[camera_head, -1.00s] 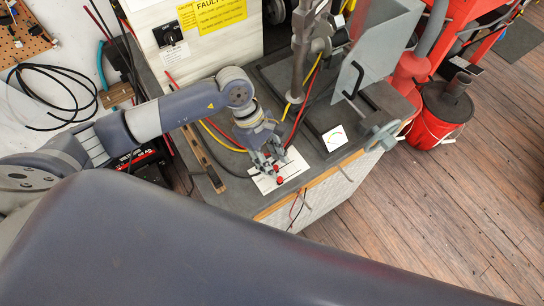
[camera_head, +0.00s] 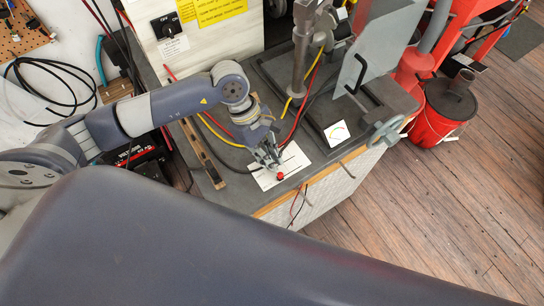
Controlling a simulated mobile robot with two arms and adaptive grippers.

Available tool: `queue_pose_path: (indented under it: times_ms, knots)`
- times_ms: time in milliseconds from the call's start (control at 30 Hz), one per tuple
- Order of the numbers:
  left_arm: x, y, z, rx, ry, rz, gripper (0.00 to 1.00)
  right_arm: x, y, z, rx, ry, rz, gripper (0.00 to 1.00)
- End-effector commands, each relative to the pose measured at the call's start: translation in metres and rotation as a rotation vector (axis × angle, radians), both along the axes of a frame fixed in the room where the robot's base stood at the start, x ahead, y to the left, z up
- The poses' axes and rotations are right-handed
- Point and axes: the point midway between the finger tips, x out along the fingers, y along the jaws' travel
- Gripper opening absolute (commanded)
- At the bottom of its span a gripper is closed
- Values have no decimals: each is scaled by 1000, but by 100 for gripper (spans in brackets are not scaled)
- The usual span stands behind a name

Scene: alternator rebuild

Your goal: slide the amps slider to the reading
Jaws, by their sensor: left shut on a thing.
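A white card (camera_head: 295,160) with dark slider lines lies flat on the grey bench top near its front edge. My left gripper (camera_head: 271,163) points down over the card's left part and is shut on a slider knob, taken as the amps slider, mostly hidden between its fingers. A red knob (camera_head: 280,176) shows on the card just in front of the fingertips. A small white meter card with a coloured arc (camera_head: 337,133) stands to the right; its reading is too small to make out. My right gripper is not in view.
The grey bench (camera_head: 235,190) has red, yellow and black cables behind the gripper. A wooden strip (camera_head: 203,155) lies to the left.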

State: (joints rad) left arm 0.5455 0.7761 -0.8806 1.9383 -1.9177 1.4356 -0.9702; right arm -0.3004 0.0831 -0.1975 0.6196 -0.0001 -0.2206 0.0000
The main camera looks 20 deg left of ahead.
Motion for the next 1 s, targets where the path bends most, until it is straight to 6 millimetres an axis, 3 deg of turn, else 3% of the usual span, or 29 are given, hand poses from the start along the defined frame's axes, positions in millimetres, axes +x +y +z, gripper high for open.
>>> queue_pose_path:
  times_ms: [200,233,300,733,1000]
  knots:
    - [-2,3,0,8,7,-2,0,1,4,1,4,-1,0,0]
    - [-2,3,0,8,7,-2,16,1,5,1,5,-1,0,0]
    - [-2,3,-1,8,8,-1,32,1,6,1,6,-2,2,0]
    - [0,4,5,6,4,0,33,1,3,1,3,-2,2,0]
    - [5,24,51,7,0,0,33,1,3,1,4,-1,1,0]
